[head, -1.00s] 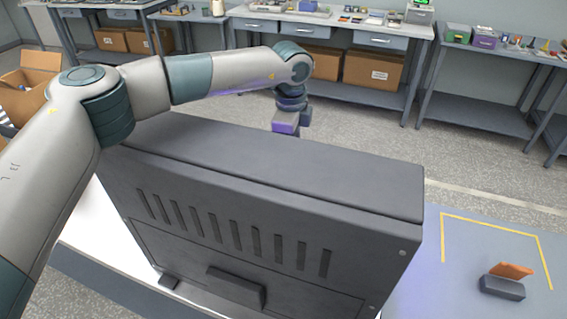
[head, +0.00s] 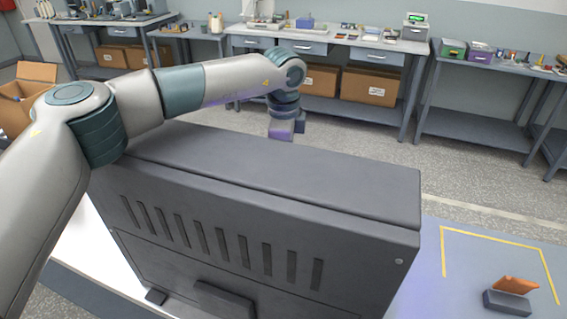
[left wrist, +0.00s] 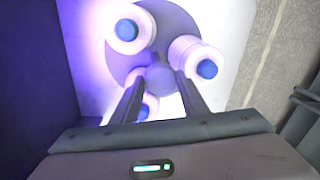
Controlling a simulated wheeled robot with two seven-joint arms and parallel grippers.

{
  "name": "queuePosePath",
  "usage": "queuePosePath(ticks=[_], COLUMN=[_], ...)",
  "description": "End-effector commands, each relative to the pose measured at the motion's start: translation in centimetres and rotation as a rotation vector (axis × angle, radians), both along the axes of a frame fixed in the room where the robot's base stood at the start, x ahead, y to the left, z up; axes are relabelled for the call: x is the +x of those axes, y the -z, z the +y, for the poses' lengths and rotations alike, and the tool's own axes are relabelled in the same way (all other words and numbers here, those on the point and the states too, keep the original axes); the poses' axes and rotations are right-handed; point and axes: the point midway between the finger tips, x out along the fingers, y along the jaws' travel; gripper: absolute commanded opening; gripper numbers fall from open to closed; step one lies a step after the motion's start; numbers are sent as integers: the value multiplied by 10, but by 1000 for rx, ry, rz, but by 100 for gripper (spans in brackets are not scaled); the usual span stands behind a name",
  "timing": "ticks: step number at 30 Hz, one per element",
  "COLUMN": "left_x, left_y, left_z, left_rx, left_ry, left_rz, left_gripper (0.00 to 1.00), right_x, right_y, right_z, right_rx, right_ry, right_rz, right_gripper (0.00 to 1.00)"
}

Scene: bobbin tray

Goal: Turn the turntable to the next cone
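In the left wrist view, the turntable is a round grey disc (left wrist: 172,20) with a grey hub post (left wrist: 159,76) in its middle. White cones with blue tops stand on it: one at the upper left (left wrist: 127,30), one at the right (left wrist: 207,68), and one lower (left wrist: 149,103), partly hidden by a finger. My left gripper (left wrist: 159,78) is open; its two fingers reach over the disc, with their tips on either side of the hub. I cannot tell whether they touch it. In the head view my left gripper (head: 281,130) shows behind the cabinet, which hides the turntable.
A large dark grey cabinet (head: 270,180) stands in front of me. At the right, a small dark block with an orange piece (head: 508,301) lies on a blue surface marked with yellow tape (head: 490,236). Benches (head: 330,38) with boxes line the back, beyond clear floor.

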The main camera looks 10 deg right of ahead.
Motion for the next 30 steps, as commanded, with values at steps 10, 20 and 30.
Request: queuePosePath(ticks=[10, 20, 30], left_x=[0, -1, -5], left_y=[0, -18, -78], left_z=[0, 1, 2], left_rx=[0, -1, 0], left_ry=[0, 0, 0], left_rz=[0, -2, -3], left_gripper=[58, 58, 58], right_x=[0, 0, 1], right_y=[0, -4, -15], right_z=[-3, 0, 5], right_rx=[-3, 0, 6], right_ry=[1, 2, 3], right_rz=[0, 0, -1], right_gripper=[85, 85, 85])
